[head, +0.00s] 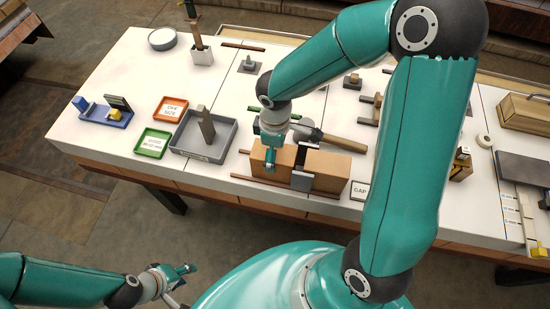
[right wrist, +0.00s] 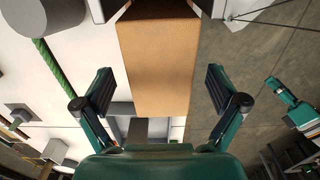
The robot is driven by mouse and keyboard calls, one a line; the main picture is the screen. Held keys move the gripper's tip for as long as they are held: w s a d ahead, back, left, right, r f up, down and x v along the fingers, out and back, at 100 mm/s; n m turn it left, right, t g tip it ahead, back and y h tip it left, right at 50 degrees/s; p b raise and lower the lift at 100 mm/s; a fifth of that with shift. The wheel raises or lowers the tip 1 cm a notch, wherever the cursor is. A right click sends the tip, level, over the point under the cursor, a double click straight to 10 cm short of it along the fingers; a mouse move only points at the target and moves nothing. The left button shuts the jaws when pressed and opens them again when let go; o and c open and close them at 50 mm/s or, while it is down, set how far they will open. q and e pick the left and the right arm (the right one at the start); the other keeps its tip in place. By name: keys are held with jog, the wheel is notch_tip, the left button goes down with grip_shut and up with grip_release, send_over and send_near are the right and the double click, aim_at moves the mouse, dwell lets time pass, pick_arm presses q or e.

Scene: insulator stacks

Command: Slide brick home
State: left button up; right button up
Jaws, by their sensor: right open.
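A long tan brick (head: 275,163) lies near the front edge of the white table. A dark bracket with a grey front plate (head: 302,181) stands across it, and a tan block (head: 330,170) shows right of the bracket. Whether these are one piece is hidden. My right gripper (head: 271,158) is over the brick's left part. In the right wrist view the brick (right wrist: 155,65) lies between the spread, empty fingers, with room on both sides. My left gripper (head: 183,276) is off the table, low over the floor, with its fingers apart and empty.
A grey tray (head: 176,148) with a block stands left of the brick. A mallet (head: 335,140) lies behind it. A GAP card (head: 360,190) is to its right. A thin brown rail (head: 285,187) runs in front. Green (head: 153,143) and orange (head: 171,109) trays stand further left.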

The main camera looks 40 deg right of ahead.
notch_tip(320, 180, down, 5)
jog(key=shift+r, duration=0.1)
dwell(0.3)
jog(key=c, duration=1.6)
jog(key=shift+s+d+b, duration=0.6)
jog(key=shift+s+d, duration=0.15)
jog(key=shift+s, duration=0.3)
jog(key=o, duration=1.6)
jog(key=shift+o, duration=0.2)
jog(key=shift+w+r, duration=0.1)
jog(key=shift+w, duration=0.05)
